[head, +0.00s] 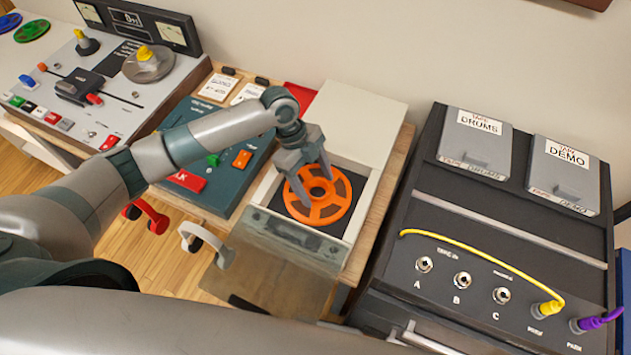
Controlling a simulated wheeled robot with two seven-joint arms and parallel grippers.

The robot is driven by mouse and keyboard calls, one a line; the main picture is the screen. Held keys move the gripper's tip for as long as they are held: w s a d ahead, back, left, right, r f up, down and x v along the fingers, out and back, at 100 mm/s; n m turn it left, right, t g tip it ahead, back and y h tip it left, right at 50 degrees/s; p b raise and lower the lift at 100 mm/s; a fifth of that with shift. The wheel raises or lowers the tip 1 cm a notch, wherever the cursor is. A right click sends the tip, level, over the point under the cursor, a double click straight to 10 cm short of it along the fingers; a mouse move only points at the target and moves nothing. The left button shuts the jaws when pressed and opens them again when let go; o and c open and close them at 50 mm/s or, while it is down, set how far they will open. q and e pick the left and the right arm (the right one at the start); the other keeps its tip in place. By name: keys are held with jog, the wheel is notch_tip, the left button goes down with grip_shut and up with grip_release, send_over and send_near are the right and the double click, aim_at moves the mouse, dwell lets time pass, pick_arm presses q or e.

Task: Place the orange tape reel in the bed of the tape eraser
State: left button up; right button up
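The orange tape reel (330,211) lies over the dark square bed (357,181) of the tape eraser (362,222), within its pale frame. It looks flat; whether it fully touches the bed is hard to tell. A see-through lid (285,262) hangs open at the eraser's front. My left gripper (316,189) reaches down over the reel. Its fingers are spread, one tip on each side of the reel's hub, with a gap that looks wider than the hub. Contact with the hub cannot be made out. My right gripper is not in view.
A teal panel (222,190) with buttons and labels stands left of the eraser. A black rack (430,215) with jacks, a yellow cable (480,242) and two tape boxes stands close on the right.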

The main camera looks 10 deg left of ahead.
pick_arm(q)
jog(key=shift+r, duration=0.15)
jog(key=shift+w+a+r, duration=0.15)
jog(key=shift+a+r, duration=0.05)
jog(key=shift+r, duration=0.2)
jog(key=b+v, duration=0.2)
jog(key=v, duration=0.9)
jog(key=shift+b, duration=0.3)
jog(key=shift+a, duration=0.1)
